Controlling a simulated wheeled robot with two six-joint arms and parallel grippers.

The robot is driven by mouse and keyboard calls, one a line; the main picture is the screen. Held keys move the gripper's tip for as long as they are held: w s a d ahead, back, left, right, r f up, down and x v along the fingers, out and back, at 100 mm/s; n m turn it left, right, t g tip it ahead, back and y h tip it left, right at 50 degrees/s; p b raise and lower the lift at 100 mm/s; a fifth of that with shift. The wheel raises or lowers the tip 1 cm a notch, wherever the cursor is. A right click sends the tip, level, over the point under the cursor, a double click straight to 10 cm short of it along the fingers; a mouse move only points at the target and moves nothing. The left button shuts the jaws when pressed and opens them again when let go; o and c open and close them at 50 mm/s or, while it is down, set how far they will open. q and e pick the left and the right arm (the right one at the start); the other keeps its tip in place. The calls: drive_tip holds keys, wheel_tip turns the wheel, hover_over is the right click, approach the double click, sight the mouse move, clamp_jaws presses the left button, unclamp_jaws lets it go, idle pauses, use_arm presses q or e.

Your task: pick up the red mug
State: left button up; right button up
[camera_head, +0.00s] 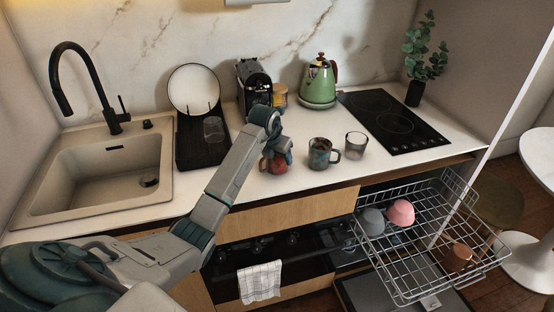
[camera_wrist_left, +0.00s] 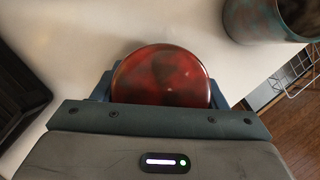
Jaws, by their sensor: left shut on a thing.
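The red mug (camera_head: 276,164) is at the front of the white counter, under my left gripper (camera_head: 276,150), which largely hides it. In the left wrist view the red mug (camera_wrist_left: 162,77) fills the space between the two fingers of my left gripper (camera_wrist_left: 160,95), with a finger at each side. The gripper is shut on it. I cannot tell whether the mug still touches the counter. My right gripper is in neither view.
A teal-brown mug (camera_head: 320,156) stands close to the right, also in the wrist view (camera_wrist_left: 265,18). A glass (camera_head: 355,146) is beyond it. A black drying rack (camera_head: 190,150) is on the left. An extended dishwasher basket (camera_head: 400,262) holds bowls and a cup.

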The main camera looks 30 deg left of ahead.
use_arm(q)
wheel_tip(320, 180, up, 2)
drive_tip(key=shift+r+b, duration=0.1)
drive_tip(key=shift+b, duration=0.7)
drive_tip(key=s+d+b, duration=0.1)
drive_tip(key=s+d, duration=0.1)
drive_tip(key=s+d+b, duration=0.1)
drive_tip(key=s+d, duration=0.1)
drive_tip(key=s, duration=0.1)
drive_tip(key=s+d+r+b, duration=0.1)
drive_tip(key=s+d, duration=0.1)
drive_tip(key=s, duration=0.1)
drive_tip(key=s+d+p, duration=0.3)
drive_tip(key=s, duration=0.2)
drive_tip(key=shift+d+r, duration=0.3)
drive_tip(key=shift+r, duration=0.15)
drive_tip(key=shift+w, duration=0.15)
